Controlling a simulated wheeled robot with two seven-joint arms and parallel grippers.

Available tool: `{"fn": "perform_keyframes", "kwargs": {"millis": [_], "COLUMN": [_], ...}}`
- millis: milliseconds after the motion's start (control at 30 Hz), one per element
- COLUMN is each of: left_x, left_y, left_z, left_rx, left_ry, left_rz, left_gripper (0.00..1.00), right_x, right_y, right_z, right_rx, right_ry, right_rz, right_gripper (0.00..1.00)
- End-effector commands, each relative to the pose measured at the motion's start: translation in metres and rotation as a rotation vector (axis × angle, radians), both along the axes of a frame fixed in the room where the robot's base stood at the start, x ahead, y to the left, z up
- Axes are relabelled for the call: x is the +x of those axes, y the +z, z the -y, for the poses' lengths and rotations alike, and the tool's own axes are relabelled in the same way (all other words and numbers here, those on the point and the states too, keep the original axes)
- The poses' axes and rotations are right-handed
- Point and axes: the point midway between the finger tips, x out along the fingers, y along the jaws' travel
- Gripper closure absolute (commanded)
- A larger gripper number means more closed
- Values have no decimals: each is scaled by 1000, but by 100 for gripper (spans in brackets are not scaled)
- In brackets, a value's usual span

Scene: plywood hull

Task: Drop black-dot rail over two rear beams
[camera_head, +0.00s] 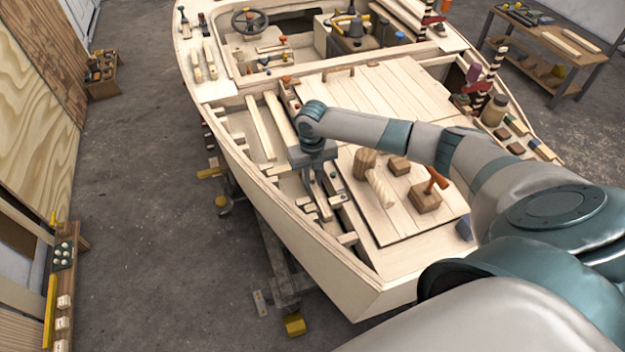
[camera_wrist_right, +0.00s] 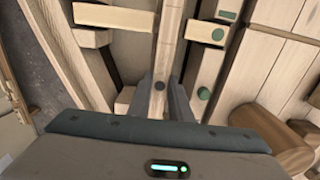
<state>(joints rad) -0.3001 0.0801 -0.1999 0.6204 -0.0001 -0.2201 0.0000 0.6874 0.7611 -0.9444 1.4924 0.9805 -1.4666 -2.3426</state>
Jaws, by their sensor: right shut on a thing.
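My right gripper (camera_head: 322,200) reaches down over the near left side of the boat hull. In the right wrist view its two fingers (camera_wrist_right: 165,100) are shut on a pale wooden rail (camera_wrist_right: 172,35) with a black dot near the fingertips. The rail runs away from the gripper towards the top of that view. Short pale cross beams lie beside it, one on the left (camera_wrist_right: 112,17) and one on the right (camera_wrist_right: 205,32). Whether the rail touches them I cannot tell. In the head view the gripper hides part of the rail. My left gripper is out of view.
A plank deck (camera_head: 405,225) right of the gripper carries wooden blocks, a cylinder and an orange-handled tool (camera_head: 437,180). Green-dotted pieces (camera_wrist_right: 204,93) lie close right of the fingers. The hull's side edge (camera_head: 285,208) is close on the left, with open floor beyond.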

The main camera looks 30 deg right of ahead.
Motion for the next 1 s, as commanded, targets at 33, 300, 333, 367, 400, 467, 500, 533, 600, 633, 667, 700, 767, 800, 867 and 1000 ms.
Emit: {"fn": "perform_keyframes", "kwargs": {"millis": [33, 300, 333, 367, 400, 467, 500, 533, 600, 633, 667, 700, 767, 800, 867, 1000], "left_x": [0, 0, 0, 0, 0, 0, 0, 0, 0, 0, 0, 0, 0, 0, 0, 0], "left_y": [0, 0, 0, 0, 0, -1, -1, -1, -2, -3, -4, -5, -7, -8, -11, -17], "left_z": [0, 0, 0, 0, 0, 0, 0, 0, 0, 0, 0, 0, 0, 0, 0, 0], "left_rx": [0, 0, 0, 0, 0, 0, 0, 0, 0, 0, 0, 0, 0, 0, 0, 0], "left_ry": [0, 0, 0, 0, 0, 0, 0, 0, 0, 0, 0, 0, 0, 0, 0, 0], "left_rz": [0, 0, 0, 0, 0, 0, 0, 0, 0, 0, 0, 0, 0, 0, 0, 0], "left_gripper": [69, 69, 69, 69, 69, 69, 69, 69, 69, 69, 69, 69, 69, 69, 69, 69], "right_x": [0, 0, 0, 0, 0, 0, 0, 0, 1, 1, 1, 1, 1, 1, 1, 1], "right_y": [0, 0, 0, 0, 0, 1, 2, 4, 8, 10, 13, 17, 24, 31, 41, 68], "right_z": [0, 0, 0, 0, 0, 0, 0, 0, 0, 0, 0, 0, 1, 0, 0, 0], "right_rx": [0, 0, 0, 0, 0, 0, 0, 0, 0, 1, 1, 1, -1, -1, 0, 0], "right_ry": [0, 0, 0, 0, 0, 1, 1, 1, 1, 1, 1, 1, 0, 1, 1, 1], "right_rz": [0, 0, 0, 0, 0, 0, 0, 0, 0, 1, 1, 2, 2, 3, 3, 5], "right_gripper": [75, 60, 60, 60, 60, 60, 60, 60, 60, 60, 60, 60, 60, 60, 60, 60]}}
